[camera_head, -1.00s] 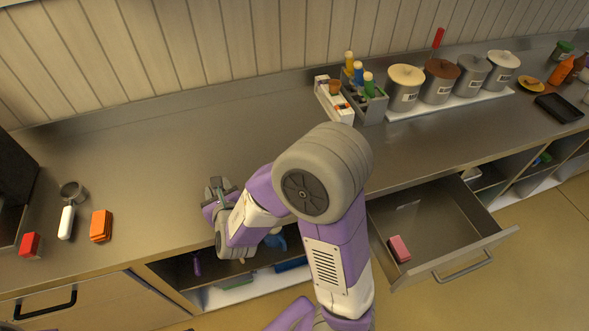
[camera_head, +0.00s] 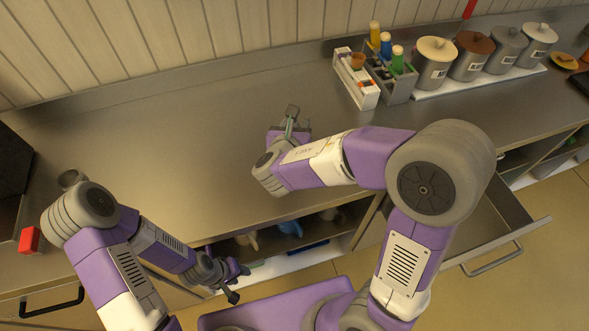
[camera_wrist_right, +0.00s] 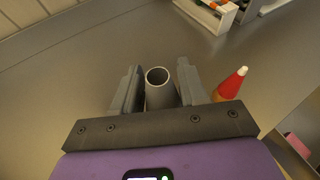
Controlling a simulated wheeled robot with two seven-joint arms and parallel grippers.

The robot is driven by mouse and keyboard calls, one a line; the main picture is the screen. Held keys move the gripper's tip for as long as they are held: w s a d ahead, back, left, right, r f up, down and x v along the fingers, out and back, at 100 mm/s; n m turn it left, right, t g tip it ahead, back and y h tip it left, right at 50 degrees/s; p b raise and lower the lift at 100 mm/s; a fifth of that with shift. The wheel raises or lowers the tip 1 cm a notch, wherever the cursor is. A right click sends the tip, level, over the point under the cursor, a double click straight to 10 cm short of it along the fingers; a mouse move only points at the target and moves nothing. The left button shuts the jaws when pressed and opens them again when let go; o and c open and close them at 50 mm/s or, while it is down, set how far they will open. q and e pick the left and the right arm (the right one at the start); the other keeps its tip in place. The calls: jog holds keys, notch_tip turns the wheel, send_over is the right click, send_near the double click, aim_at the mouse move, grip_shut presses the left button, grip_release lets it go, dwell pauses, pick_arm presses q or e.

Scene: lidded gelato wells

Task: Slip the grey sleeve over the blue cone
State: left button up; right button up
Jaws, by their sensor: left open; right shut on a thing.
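My right gripper (camera_head: 290,126) is above the middle of the counter. In the right wrist view, its fingers (camera_wrist_right: 158,92) are closed around a grey sleeve (camera_wrist_right: 160,88), an upright open-topped tube. In the head view the sleeve is too small to make out surely. I cannot identify a blue cone in any view. My left gripper (camera_head: 228,280) is open and empty, in front of the counter.
A white caddy (camera_head: 356,88) and grey bottle rack (camera_head: 398,92) stand at the back, beside several lidded tubs (camera_head: 435,62). An open drawer (camera_head: 510,215) juts out at right. A blue item (camera_head: 290,228) sits on the shelf below. A red block (camera_head: 29,240) lies at far left.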

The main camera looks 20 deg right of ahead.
jog(key=shift+a+f+m, duration=0.15)
jog(key=shift+a+m, duration=0.1)
jog(key=shift+m, duration=0.05)
notch_tip(320, 180, down, 10)
jog(key=b, duration=0.3)
jog(key=shift+r, duration=0.35)
jog(key=shift+f+b, duration=0.65)
jog(key=shift+b, duration=0.2)
jog(key=o, duration=0.8)
jog(key=shift+c, duration=0.2)
jog(key=shift+r, duration=0.1)
